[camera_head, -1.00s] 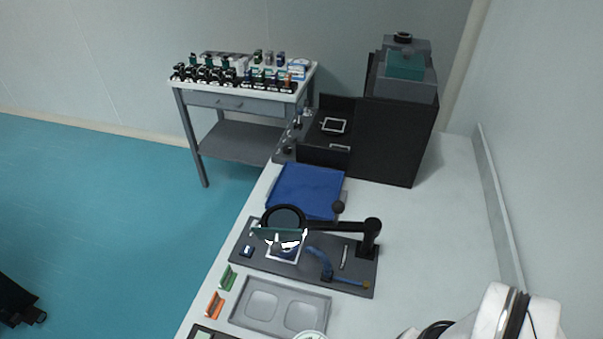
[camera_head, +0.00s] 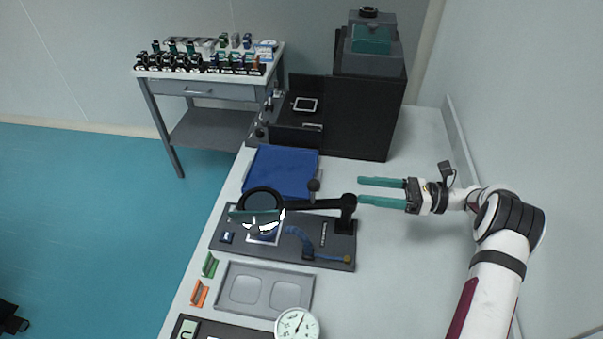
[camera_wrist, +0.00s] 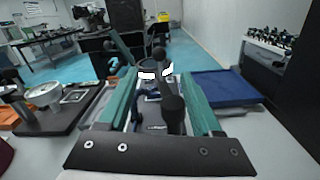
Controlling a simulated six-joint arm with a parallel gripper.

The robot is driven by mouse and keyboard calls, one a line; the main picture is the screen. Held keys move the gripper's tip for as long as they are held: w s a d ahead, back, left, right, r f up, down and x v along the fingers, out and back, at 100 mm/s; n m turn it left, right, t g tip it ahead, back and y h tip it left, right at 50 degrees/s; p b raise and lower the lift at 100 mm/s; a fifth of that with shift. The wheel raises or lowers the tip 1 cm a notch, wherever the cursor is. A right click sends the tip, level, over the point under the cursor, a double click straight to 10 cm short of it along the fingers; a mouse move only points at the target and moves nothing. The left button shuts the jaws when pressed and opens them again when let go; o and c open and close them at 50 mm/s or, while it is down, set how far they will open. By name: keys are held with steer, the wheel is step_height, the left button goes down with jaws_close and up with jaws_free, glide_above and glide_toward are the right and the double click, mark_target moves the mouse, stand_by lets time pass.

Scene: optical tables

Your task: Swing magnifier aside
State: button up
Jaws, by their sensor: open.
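The magnifier (camera_head: 262,201) is a dark round lens ring on a black swing arm (camera_head: 318,204), which runs to a post (camera_head: 345,222) at the right of a dark base plate. The lens hangs over a small white-framed piece (camera_head: 263,238) on the plate. A dark round knob (camera_head: 314,185) stands up from the arm. My gripper (camera_head: 360,191) is open and empty, its two green fingers pointing left, just right of the post. In the wrist view the magnifier arm (camera_wrist: 172,100) and knob (camera_wrist: 159,54) show between the fingers, ahead of them.
A grey tray (camera_head: 263,289), green and orange holders (camera_head: 199,294) and a white dial gauge (camera_head: 297,326) are in front. A black box (camera_head: 372,117) stands behind. The tabletop right of the plate is clear.

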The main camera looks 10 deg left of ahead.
glide_above(300, 201)
steer(key=shift+a, duration=0.1)
jaws_close()
stand_by(0.4)
stand_by(1.1)
